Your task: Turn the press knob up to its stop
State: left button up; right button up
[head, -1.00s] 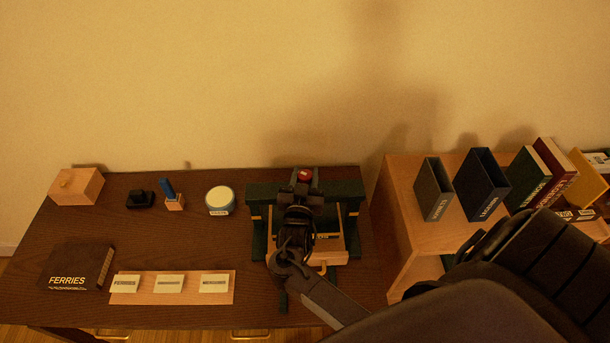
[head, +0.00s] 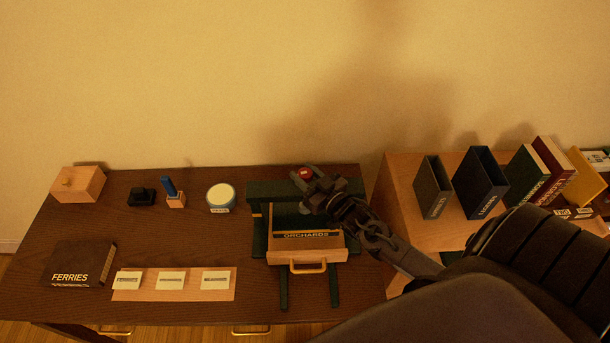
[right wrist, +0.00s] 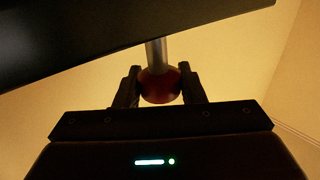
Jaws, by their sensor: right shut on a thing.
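The press is a dark green frame (head: 257,240) on the desk, with a crossbeam at the back. Its red knob (head: 305,173) shows at the top of the crossbeam, partly covered by my gripper. My right gripper (head: 306,182) is at the knob, its arm reaching in from the lower right. In the right wrist view, the red knob (right wrist: 160,88) sits on a grey shaft (right wrist: 156,53) between the two fingers of my gripper (right wrist: 160,76), which is shut on it. My left gripper is not in view.
A side shelf (head: 408,222) with upright files stands right.

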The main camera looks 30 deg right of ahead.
jog(key=n+y+b, duration=0.1)
jog(key=y, duration=0.1)
jog(key=n+g+y+b, duration=0.1)
jog(key=n+y, duration=0.1)
jog(key=y, duration=0.1)
jog(key=shift+d+f, duration=0.1)
jog(key=shift+f, duration=0.1)
jog(key=shift+r+n+g+y+b, duration=0.15)
jog(key=shift+n+g+y+b, duration=1.1)
jog(key=shift+y, duration=0.55)
jog(key=o, duration=1)
jog(key=shift+r, duration=0.1)
jog(key=shift+c, duration=0.2)
jog(key=b+v, duration=0.1)
jog(key=v, duration=0.5)
jog(key=shift+s, duration=0.2)
jog(key=shift+s+d+b, duration=0.3)
jog(key=shift+s+d, duration=0.15)
jog(key=shift+s, duration=0.1)
